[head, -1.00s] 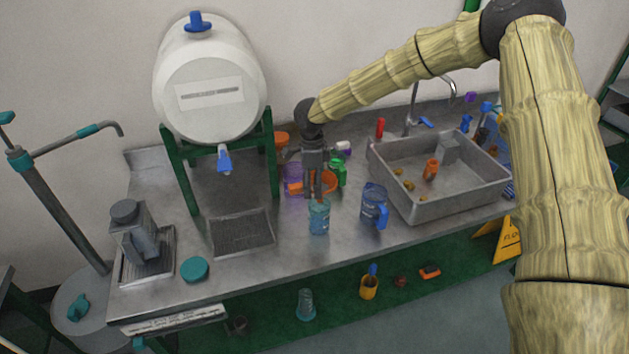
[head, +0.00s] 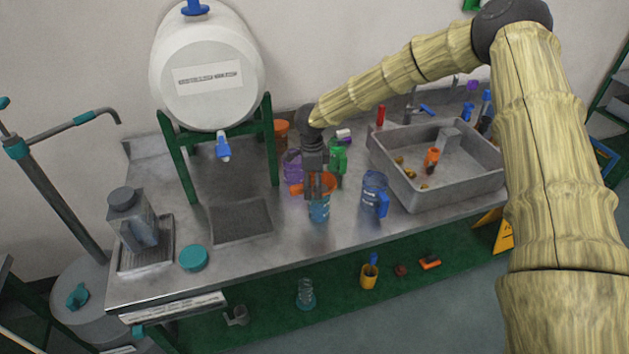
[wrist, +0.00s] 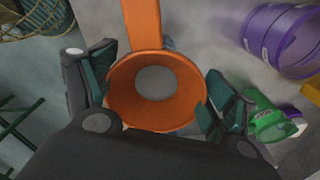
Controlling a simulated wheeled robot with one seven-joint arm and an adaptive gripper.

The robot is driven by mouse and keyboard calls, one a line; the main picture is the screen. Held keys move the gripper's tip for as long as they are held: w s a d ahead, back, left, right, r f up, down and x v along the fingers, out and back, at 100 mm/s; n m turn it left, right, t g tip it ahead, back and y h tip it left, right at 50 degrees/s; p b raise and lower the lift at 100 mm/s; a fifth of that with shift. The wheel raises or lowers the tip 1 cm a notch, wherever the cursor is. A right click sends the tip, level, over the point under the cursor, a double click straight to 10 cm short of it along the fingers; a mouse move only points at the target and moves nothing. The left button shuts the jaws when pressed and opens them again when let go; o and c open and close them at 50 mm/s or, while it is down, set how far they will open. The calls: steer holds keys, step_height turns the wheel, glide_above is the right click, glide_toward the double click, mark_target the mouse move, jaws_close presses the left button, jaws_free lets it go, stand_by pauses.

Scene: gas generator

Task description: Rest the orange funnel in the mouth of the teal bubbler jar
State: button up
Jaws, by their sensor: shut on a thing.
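The orange funnel (head: 331,181) is held in my gripper (head: 317,190), directly above or at the mouth of the teal bubbler jar (head: 319,211). The jar stands upright near the counter's front edge, its rim hidden behind the fingers and funnel. Whether the funnel touches the jar I cannot tell. In the wrist view the funnel (wrist: 125,106) shows as a wide ring with its flat handle pointing up the picture. My gripper's fingers (wrist: 157,88) lie on either side of the ring. Grey shows through its opening, and the jar is not clearly seen there.
A blue jug (head: 373,190) stands close right of the jar. A purple container (head: 292,167) and a green container (head: 338,158) stand close behind. A grey sink tray (head: 440,192) is further right. The counter to the left, around the drain grate (head: 241,222), is clear.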

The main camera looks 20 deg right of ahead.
steer(key=shift+f, duration=0.1)
steer(key=o, duration=0.9)
steer(key=shift+c, duration=0.2)
step_height(320, 180, up, 12)
steer(key=shift+a, duration=0.2)
steer(key=shift+w, duration=0.1)
